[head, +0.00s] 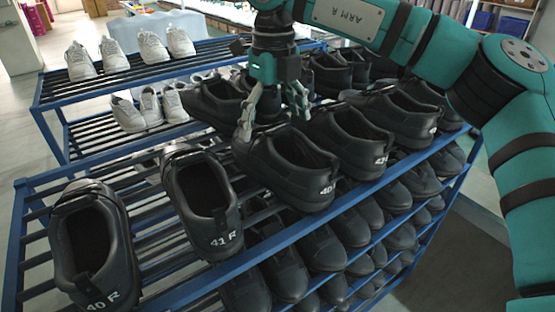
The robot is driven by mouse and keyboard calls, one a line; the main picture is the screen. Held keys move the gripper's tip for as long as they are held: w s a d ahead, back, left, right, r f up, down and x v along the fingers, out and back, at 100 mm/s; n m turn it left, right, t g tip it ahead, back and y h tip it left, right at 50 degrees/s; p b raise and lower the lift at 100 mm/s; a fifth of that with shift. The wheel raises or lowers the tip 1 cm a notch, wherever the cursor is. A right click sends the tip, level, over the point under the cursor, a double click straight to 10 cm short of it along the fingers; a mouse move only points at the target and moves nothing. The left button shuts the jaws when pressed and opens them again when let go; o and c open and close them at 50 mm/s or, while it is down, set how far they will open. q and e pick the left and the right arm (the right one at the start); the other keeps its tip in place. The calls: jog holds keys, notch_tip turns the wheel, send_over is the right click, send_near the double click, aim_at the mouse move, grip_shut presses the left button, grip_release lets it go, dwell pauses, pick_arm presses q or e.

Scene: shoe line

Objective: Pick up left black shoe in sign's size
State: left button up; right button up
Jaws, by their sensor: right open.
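Black shoes stand in a row on the top of a blue rack. One marked "40" (282,168), its last letter unclear, is in the middle. To its left are shoes marked "41 R" (222,228) and "40 R" (82,205). To its right are one marked "42" (350,145), letter unclear, and another (405,108) with an unreadable mark. My right gripper (270,122) points down with fingers spread and empty, around the far end of the middle "40" shoe; contact cannot be told. No size sign is visible. My left gripper is out of view.
Lower tiers of the blue rack (165,282) hold several more black shoes. A second blue rack (105,88) behind carries white shoes (150,46). More black shoes (212,102) stand just behind my right gripper. The aisle floor is clear at far left.

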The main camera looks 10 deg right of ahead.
aim_at(277, 140)
jog(key=f, duration=0.1)
jog(key=f+p, duration=0.1)
jog(key=f, duration=0.1)
jog(key=shift+d+f+p, duration=0.25)
jog(key=shift+f+p, duration=0.1)
jog(key=shift+p, duration=0.05)
jog(key=shift+s+f, duration=0.1)
jog(key=shift+f, duration=0.35)
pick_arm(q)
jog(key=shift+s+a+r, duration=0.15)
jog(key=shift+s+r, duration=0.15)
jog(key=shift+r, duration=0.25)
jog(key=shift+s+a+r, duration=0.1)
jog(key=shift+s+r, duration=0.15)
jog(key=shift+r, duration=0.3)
pick_arm(e)
jog(key=shift+c, duration=1.2)
jog(key=c, duration=1.2)
jog(key=shift+r, duration=0.1)
